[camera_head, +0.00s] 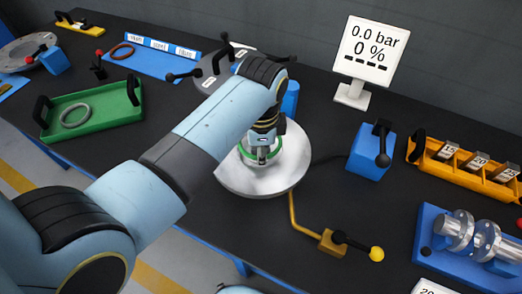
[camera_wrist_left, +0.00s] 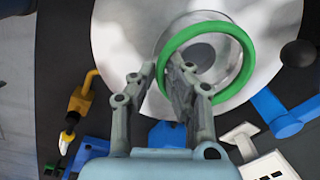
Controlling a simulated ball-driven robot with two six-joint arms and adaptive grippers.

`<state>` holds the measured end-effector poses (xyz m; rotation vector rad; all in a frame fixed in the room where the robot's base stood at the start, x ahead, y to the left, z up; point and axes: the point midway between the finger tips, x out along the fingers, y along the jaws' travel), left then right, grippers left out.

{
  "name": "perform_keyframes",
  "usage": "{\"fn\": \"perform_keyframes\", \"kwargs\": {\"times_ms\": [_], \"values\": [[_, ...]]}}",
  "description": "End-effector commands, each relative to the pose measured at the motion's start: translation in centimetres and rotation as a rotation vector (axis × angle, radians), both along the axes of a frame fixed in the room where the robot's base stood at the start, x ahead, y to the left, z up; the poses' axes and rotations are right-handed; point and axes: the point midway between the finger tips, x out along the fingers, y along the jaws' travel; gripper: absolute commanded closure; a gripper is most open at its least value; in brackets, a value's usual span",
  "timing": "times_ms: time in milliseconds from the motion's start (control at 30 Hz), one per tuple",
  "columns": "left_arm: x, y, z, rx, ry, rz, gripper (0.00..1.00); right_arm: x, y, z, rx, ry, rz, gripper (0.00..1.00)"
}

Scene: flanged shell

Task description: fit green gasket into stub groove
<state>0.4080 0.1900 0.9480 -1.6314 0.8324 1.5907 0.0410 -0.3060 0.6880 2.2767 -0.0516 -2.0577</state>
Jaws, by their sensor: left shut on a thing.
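The green gasket (camera_wrist_left: 243,72) is a ring held at its edge by my left gripper (camera_wrist_left: 168,68), whose two fingers are closed on it. It also shows in the head view (camera_head: 246,157), partly hidden behind the fingers. The ring appears around the grey stub (camera_wrist_left: 203,52) in the middle of the round pale metal flange (camera_head: 285,178). I cannot tell whether the gasket touches the stub or sits in its groove; the groove is not clear. In the head view my left gripper (camera_head: 262,156) points down over the flange. My right gripper is not in view.
A green tray (camera_head: 107,113) with a grey ring (camera_head: 75,116) stands at left. A blue box with a black lever (camera_head: 370,152), an orange weight rack (camera_head: 440,165) and a yellow-knobbed valve handle (camera_head: 350,245) are at right. The display (camera_head: 368,50) reads 0.0 bar, 0 %.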

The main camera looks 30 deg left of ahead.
Motion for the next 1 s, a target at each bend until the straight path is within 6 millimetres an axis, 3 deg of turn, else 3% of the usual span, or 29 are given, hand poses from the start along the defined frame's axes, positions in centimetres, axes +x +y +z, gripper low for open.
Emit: {"fn": "perform_keyframes", "kwargs": {"times_ms": [1000], "values": [[-0.01,0.00,-0.25,0.000,0.000,0.000,1.00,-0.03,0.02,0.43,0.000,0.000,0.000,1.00]]}}
